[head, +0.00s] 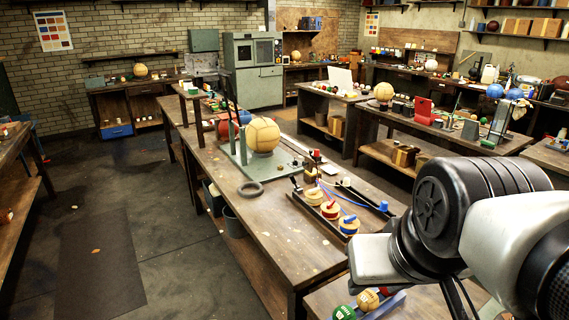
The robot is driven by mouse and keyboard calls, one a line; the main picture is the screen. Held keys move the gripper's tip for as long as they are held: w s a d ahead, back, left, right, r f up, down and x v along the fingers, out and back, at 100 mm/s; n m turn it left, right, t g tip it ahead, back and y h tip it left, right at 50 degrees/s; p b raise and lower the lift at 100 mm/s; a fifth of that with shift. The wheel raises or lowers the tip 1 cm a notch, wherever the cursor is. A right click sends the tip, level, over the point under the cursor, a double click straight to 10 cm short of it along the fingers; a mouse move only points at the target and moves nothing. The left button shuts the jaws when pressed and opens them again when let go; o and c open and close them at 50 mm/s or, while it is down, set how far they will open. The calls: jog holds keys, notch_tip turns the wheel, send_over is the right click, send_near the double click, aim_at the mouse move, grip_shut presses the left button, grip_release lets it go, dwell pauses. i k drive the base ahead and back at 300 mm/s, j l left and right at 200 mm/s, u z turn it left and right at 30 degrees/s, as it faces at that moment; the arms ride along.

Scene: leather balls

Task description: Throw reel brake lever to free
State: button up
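A long workbench (275,227) runs through the middle of the head view. At its near right end is a dark tray with small round reel-like pieces in a row: one with a red top (313,195), another with a red top (330,209), and one with a blue top (349,225). A small dark upright piece (296,184) stands at the tray's far end. I cannot tell which part is the reel brake lever, or its position. My arm fills the lower right and hides part of the bench. My gripper is not visible.
A large tan ball (262,135) rests on a green stand beside a dark ring (250,188). Green and tan balls sit in a blue rack (385,305) at the near edge. The floor at left is open.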

aim_at(290, 176)
jog(key=j+z, duration=0.15)
jog(key=j, duration=0.85)
jog(key=i+j+z, duration=0.1)
jog(key=j, duration=0.25)
jog(key=i+j+z, duration=0.1)
jog(key=j, duration=0.3)
jog(key=i+j, duration=0.2)
jog(key=j, duration=0.15)
jog(key=i+j+z, duration=0.25)
jog(key=i+j, duration=0.2)
jog(key=j, duration=0.2)
jog(key=i+j+z, duration=0.15)
jog(key=j, duration=0.25)
jog(key=i+j+z, duration=0.15)
jog(key=i+j, duration=0.35)
jog(key=i, duration=0.15)
